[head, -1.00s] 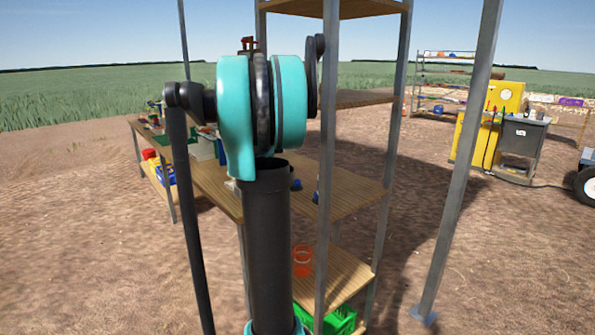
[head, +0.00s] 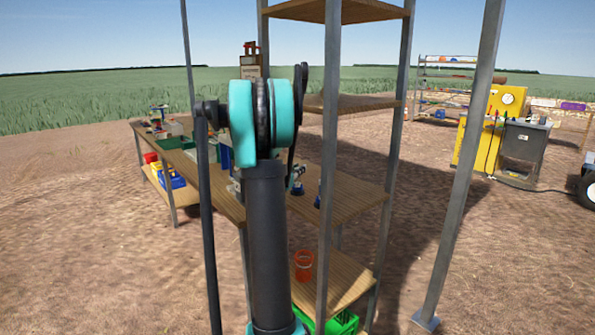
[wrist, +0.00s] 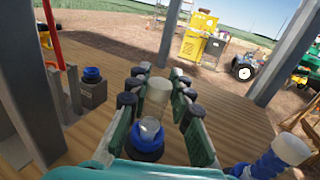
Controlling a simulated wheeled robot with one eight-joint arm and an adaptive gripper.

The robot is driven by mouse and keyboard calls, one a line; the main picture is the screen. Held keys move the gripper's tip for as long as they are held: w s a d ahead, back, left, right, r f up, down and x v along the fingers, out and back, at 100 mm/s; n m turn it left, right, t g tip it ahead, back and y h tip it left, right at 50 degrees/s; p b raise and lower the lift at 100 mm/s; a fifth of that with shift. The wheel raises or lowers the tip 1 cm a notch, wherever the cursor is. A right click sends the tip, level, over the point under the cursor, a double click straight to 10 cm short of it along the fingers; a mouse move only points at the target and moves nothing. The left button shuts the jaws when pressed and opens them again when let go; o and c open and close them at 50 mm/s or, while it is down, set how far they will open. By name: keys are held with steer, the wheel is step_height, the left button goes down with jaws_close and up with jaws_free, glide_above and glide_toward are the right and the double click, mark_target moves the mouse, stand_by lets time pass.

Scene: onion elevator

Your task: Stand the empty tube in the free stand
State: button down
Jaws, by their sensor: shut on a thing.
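My gripper (wrist: 158,92) is in the wrist view, its dark-padded fingers shut on a pale, see-through tube (wrist: 157,90). A dark blue ring or collar (wrist: 147,143) shows at the tube's near end; I cannot tell whether it belongs to the tube or to something beneath. No contents are discernible in the tube. Left of the gripper, a dark grey block with a blue round top (wrist: 91,76) stands apart on the wooden shelf (wrist: 117,85); it looks like a stand. In the head view my arm hides most of the gripper.
Grey metal posts (head: 330,140) frame the wooden shelf (head: 350,192) closely. A red bent rod (wrist: 51,32) is at the wrist view's left. An orange-red container (head: 303,264) and a green crate (head: 342,322) sit lower. A workbench (head: 137,128) extends behind.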

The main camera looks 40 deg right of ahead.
steer(key=shift+f, duration=0.15)
steer(key=c, duration=1.4)
jaws_free()
steer(key=shift+o, duration=0.2)
steer(key=v, duration=1.2)
steer(key=s+a+f+m+g+y, duration=0.1)
steer(key=s+a+f+m+y, duration=0.4)
steer(key=a, duration=0.6)
steer(key=s+a+f+m+g+y, duration=0.1)
steer(key=s+a+f+m+y, duration=0.4)
steer(key=s+a+f+m, duration=0.4)
steer(key=s+a+f+m+g+y, duration=0.2)
steer(key=s+a+f+m+y, duration=0.4)
steer(key=a, duration=0.6)
step_height(320, 180, down, 2)
steer(key=s+m, duration=0.3)
steer(key=shift+a, duration=0.35)
